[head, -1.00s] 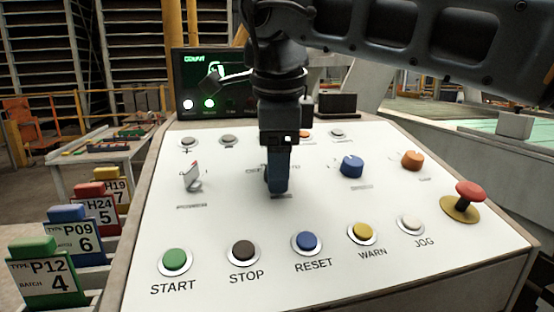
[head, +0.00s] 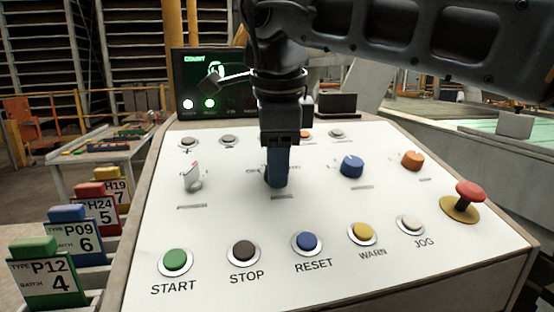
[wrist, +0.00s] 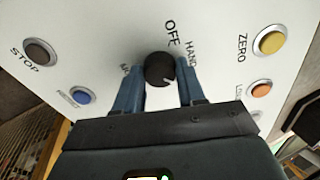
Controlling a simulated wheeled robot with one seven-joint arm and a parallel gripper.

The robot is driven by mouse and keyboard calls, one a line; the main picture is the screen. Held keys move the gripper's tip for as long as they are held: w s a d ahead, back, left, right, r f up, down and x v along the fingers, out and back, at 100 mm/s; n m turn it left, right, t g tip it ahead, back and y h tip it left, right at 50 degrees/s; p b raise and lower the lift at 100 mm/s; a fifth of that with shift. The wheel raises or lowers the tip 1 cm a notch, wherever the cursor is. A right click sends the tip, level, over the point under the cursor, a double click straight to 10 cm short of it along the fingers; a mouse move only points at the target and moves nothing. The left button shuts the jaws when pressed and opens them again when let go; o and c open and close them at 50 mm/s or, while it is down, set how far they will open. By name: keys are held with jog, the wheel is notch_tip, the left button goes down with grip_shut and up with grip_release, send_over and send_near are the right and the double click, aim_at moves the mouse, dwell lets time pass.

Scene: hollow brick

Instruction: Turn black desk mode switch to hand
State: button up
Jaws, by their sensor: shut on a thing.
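The black mode switch (wrist: 160,69) is a round knob with a short white mark at its lower edge in the wrist view. The word OFF is printed above it and HAND to its upper right; a label at its left is partly hidden. My gripper (wrist: 160,72) has one blue finger on each side of the knob and is shut on it. In the head view my gripper (head: 277,180) points down at the middle of the panel (head: 230,210) and hides the switch.
A power switch (head: 192,177) stands left of my gripper, a blue knob (head: 351,167) and an orange knob (head: 412,160) right. Several push buttons line the front, including START (head: 175,259). A red mushroom button (head: 470,193) is at the right edge.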

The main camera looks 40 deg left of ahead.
jog(key=n+p, duration=0.2)
jog(key=n, duration=0.2)
jog(key=shift+r, duration=0.15)
jog(key=n+p, duration=0.2)
jog(key=n, duration=0.3)
jog(key=shift+n, duration=0.3)
dwell(0.4)
jog(key=o, duration=1)
jog(key=shift+o, duration=0.2)
jog(key=v, duration=0.7)
jog(key=shift+s+d+r+b, duration=0.2)
jog(key=shift+b, duration=0.1)
